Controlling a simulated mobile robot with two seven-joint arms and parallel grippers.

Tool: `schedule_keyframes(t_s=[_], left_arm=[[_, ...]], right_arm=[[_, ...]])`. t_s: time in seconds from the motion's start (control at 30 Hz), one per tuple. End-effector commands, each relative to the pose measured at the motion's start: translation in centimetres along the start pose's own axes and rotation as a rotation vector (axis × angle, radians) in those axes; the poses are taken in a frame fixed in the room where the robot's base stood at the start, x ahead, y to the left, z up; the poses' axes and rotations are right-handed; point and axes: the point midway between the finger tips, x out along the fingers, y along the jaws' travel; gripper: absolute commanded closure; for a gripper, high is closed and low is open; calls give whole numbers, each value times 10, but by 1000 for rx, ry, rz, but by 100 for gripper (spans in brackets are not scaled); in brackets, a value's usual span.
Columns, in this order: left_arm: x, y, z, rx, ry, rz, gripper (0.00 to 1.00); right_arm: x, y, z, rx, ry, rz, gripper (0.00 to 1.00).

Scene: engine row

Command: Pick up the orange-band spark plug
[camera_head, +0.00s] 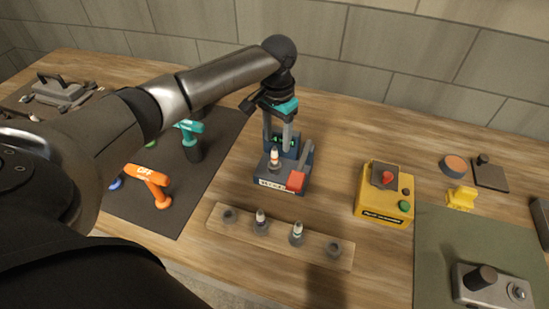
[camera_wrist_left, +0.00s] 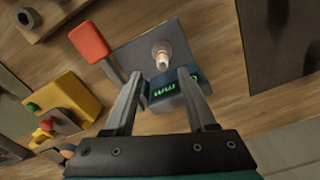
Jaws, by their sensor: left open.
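The orange-band spark plug (camera_head: 274,158) stands upright on a blue tester-like device (camera_head: 267,183) with a red lever end (camera_head: 295,180). In the left wrist view the plug (camera_wrist_left: 162,56) shows a white body with an orange-red band, just beyond the fingertips. My left gripper (camera_head: 277,141) is open and points down at the device. In the wrist view the plug appears lined up with the gap between its fingers (camera_wrist_left: 161,77), not gripped. The green-lit display (camera_wrist_left: 176,88) shows between the fingers. My right gripper is not in view.
A wooden rack (camera_head: 280,237) in front holds two other plugs (camera_head: 260,220) (camera_head: 297,232) and has an empty socket at each end. A yellow box (camera_head: 384,193) with buttons stands right. Orange (camera_head: 150,183) and teal (camera_head: 190,128) drills are on the dark mat at left.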

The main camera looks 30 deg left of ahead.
Motion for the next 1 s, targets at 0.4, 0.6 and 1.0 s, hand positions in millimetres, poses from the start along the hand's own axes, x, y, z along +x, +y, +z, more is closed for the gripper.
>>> schedule_keyframes(t_s=[0.4, 0.6, 1.0], left_arm=[[48, -4, 6, -1, -1, -2, 44], [47, -4, 6, 0, -1, -2, 45], [47, -4, 6, 0, -1, -1, 90]], right_arm=[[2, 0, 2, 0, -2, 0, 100], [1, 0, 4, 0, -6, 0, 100], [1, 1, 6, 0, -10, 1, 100]])
